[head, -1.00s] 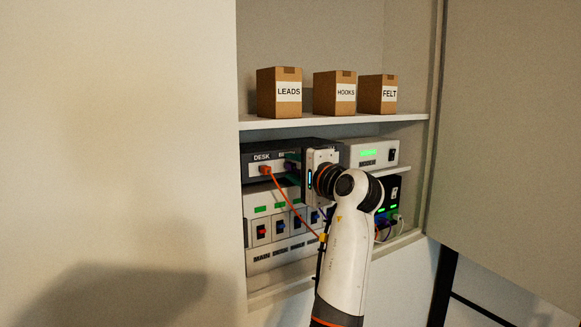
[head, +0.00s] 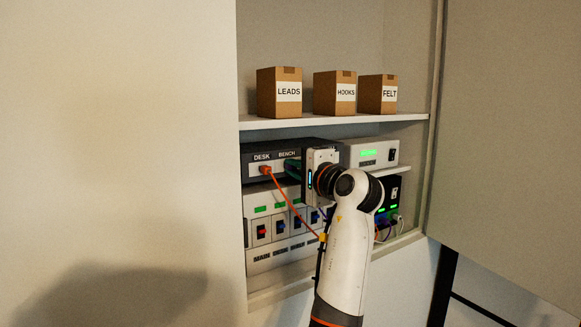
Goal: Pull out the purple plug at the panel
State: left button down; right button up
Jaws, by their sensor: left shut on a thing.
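The panel (head: 250,169) is a dark box with a light front strip, marked DESK and BENCH, on the middle shelf. My left gripper (head: 290,167) is at the BENCH place of this panel, with its fingers pointing left. It is shut on the purple plug, which the fingers now hide almost wholly. I cannot tell whether the plug is still fully seated. An orange plug (head: 265,170) sits under DESK, to the left of my fingers, and its cable hangs down to the right. My right gripper is not in view.
A white switch box (head: 262,199) with several switches stands below the panel. A white unit (head: 371,154) with a green display is to the right. Cartons marked LEADS (head: 280,92), HOOKS (head: 335,93) and FELT (head: 377,95) stand on the upper shelf (head: 330,125). A large door (head: 510,130) stands at right.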

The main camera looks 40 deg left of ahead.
pick_arm(q)
jog(key=shift+d+f, duration=0.1)
jog(key=shift+d, duration=0.1)
jog(key=shift+v, duration=2.85)
